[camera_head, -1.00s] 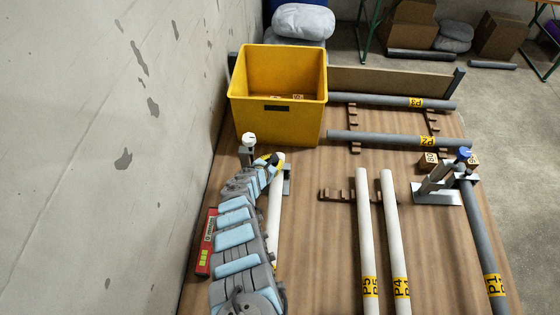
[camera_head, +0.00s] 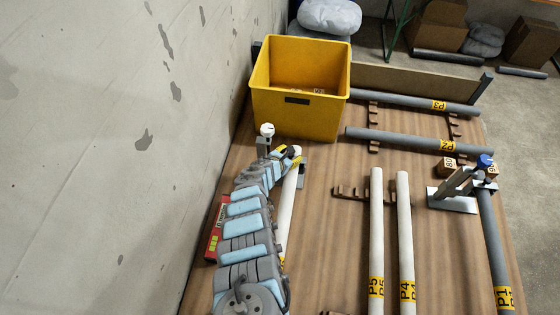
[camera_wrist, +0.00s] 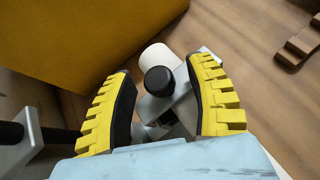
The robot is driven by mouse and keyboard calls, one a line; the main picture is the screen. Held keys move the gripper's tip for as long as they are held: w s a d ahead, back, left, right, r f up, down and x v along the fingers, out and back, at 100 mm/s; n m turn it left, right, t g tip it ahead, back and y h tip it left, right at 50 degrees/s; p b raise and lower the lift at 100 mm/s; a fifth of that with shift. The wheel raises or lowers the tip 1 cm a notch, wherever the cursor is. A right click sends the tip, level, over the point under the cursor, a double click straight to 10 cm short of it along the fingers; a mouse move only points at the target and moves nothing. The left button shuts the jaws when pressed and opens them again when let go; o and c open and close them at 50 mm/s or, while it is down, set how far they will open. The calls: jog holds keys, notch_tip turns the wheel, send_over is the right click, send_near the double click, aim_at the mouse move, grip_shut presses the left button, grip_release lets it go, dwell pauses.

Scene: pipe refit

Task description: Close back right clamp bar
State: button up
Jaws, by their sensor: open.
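A clamp with a white-topped knob (camera_head: 267,130) stands on the left of the table, by the far end of a white pipe (camera_head: 287,205). My gripper (camera_head: 288,157) is at that pipe end, right of the white knob. In the wrist view my gripper (camera_wrist: 160,72) is open, its yellow and black fingers either side of a black round knob (camera_wrist: 158,80) in front of a metal bracket (camera_wrist: 183,90). Contact cannot be told. The white pipe end (camera_wrist: 160,56) shows just beyond. Another clamp with a blue knob (camera_head: 485,161) stands at the right, by pipe P1 (camera_head: 495,245), its bar tilted up.
A yellow bin (camera_head: 298,115) stands just beyond my gripper and fills the upper left of the wrist view. The wall (camera_head: 110,150) is close on the left. A red level (camera_head: 213,240) lies beside my arm. Pipes P5 (camera_head: 376,230) and P4 (camera_head: 404,230) lie to the right.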

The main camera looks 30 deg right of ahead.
jog(key=shift+a, duration=0.2)
jog(key=v, duration=1.1)
jog(key=shift+r, duration=0.15)
dwell(1.0)
jog(key=shift+s+a, duration=0.1)
jog(key=shift+s, duration=0.05)
dwell(0.5)
